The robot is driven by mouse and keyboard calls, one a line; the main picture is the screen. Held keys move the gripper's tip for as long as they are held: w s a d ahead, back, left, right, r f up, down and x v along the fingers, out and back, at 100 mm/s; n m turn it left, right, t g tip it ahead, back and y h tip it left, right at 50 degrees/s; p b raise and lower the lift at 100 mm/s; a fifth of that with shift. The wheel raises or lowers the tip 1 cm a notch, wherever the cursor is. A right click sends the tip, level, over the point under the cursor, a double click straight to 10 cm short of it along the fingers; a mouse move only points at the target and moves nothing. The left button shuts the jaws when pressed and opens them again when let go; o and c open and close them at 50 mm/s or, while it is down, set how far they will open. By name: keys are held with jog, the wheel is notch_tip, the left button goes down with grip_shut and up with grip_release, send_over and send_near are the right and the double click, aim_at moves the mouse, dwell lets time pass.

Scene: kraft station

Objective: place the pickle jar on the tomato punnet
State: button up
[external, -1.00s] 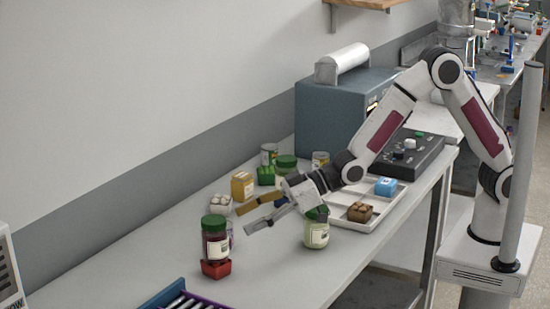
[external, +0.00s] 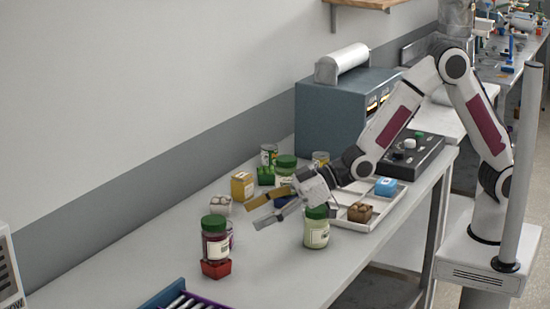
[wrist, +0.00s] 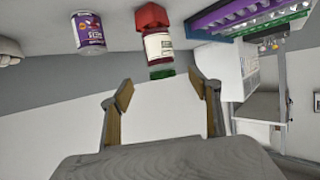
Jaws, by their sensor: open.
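A jar with a green lid, dark red contents and a pale label (external: 215,240) stands upright on the red punnet (external: 216,269). In the wrist view the same jar (wrist: 158,46) and red punnet (wrist: 151,16) appear upside down, with the lid toward my gripper. Another green-lidded jar, with pale green contents (external: 316,232), stands on the table below my wrist. The frames do not settle which jar is the pickle jar. My gripper (external: 262,211) is open and empty, to the right of the stacked jar and apart from it. Its spread fingers also show in the wrist view (wrist: 166,92).
A purple can (wrist: 88,32) stands beside the stack. A yellow container (external: 242,186) and a third green-lidded jar (external: 286,166) stand farther back. A white tray (external: 348,226) holds a brown punnet and a blue box. A purple-blue rack (external: 166,295) lies at the front.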

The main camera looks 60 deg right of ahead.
jog(key=s+d+r+m+h, duration=0.1)
jog(key=d+r+h, duration=0.15)
jog(key=d, duration=0.75)
jog(key=s+d+r+m+h, duration=0.1)
jog(key=s+d+r+m, duration=0.15)
jog(key=d, duration=0.65)
jog(key=s+d+r+m+h, duration=0.15)
jog(key=d+r, duration=0.25)
jog(key=d, duration=0.6)
jog(key=s+d+f+m+g+h, duration=0.1)
jog(key=s+d+m+g+h, duration=0.1)
jog(key=s+d, duration=0.7)
jog(key=s+d+m+g+h, duration=0.1)
jog(key=s+d+m+h, duration=0.1)
jog(key=s+d, duration=0.7)
jog(key=s, duration=0.4)
jog(key=shift+s+f+g, duration=0.35)
jog(key=shift+s+g, duration=0.05)
jog(key=shift+d, duration=0.1)
